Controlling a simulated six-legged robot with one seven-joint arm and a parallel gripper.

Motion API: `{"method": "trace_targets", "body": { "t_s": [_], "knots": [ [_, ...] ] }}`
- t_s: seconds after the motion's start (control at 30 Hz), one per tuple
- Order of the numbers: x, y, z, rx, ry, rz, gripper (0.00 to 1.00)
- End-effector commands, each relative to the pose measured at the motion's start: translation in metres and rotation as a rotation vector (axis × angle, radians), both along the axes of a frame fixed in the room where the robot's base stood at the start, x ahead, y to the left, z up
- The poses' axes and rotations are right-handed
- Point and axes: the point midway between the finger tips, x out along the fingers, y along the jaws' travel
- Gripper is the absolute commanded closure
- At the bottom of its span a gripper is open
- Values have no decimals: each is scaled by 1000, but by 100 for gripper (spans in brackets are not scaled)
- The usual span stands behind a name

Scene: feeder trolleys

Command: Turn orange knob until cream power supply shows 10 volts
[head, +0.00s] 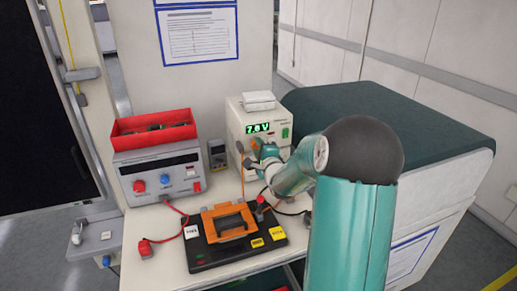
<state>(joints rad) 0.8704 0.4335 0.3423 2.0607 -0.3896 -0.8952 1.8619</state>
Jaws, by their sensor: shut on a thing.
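The cream power supply (238,110) stands at the back of the trolley top, with a small white box on it. Its green display (258,128) reads 7.8 V, as far as the small digits show. My gripper (259,149) is at the front of the supply, just below the display, shut on the orange knob (255,143). Only a bit of orange shows at the fingertips; the rest of the knob is hidden by the gripper. My teal arm reaches in from the lower right and covers part of the supply's lower front.
A grey power supply (160,173) with red and blue knobs stands left, a red bin (153,131) on top. A black multimeter (217,154) stands between the supplies. A black fixture with an orange frame (229,222) and cables lies in front. A dark-topped cabinet (420,125) stands right.

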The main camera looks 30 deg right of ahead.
Motion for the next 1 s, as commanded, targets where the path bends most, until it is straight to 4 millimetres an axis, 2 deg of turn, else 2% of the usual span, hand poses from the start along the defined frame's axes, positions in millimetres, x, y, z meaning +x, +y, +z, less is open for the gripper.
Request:
{"method": "trace_targets", "body": {
  "t_s": [0.6,1.0],
  "knots": [
    [-1,-1,-1,545,-141,-1,94],
    [0,0,-1,739,-190,-1,94]
  ]
}}
